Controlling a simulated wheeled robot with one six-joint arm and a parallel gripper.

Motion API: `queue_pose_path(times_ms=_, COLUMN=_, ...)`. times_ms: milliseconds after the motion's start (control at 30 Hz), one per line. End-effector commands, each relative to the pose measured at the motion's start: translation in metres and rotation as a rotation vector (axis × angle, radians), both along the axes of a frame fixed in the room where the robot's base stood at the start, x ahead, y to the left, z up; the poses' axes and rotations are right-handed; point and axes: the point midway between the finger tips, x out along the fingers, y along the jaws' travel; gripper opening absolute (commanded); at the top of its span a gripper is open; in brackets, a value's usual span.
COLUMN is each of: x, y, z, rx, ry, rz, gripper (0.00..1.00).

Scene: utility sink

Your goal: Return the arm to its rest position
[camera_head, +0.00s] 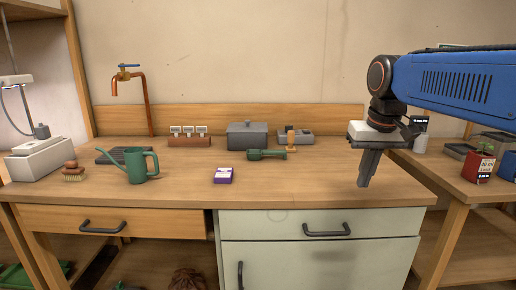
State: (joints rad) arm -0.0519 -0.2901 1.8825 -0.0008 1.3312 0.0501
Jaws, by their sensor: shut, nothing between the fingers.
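My gripper (369,167) hangs from the end of my blue arm (460,82) at the right of the head view. Its fingers point down and are shut with nothing between them. It shows in front of the right end of the wooden counter (300,185), to the right of the things standing there. My arm reaches in from the right edge of the picture. Whether the fingertips are above the counter or in front of it is hard to tell.
A copper tap (140,95) rises behind. A red pot (478,166) stands on the right table. The counter's front right is clear.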

Motion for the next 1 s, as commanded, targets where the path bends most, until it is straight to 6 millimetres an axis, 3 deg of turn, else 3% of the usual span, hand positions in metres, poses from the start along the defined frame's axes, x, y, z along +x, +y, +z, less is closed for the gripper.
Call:
queue_pose_path(times_ms=100, x=-0.036, y=-0.005, z=-0.022, rx=-0.001, ry=-0.031, rz=-0.002, gripper=0.00)
queue_pose_path(times_ms=367, x=-0.106, y=-0.013, z=-0.079, rx=-0.003, ry=-0.096, rz=-0.001, gripper=0.00)
queue_pose_path(times_ms=600, x=-0.165, y=-0.019, z=-0.141, rx=-0.007, ry=-0.154, rz=-0.001, gripper=0.00)
queue_pose_path(times_ms=800, x=-0.194, y=-0.021, z=-0.178, rx=-0.010, ry=-0.186, rz=-0.001, gripper=0.00)
queue_pose_path(times_ms=1000, x=-0.202, y=-0.021, z=-0.189, rx=-0.011, ry=-0.196, rz=-0.001, gripper=0.00)
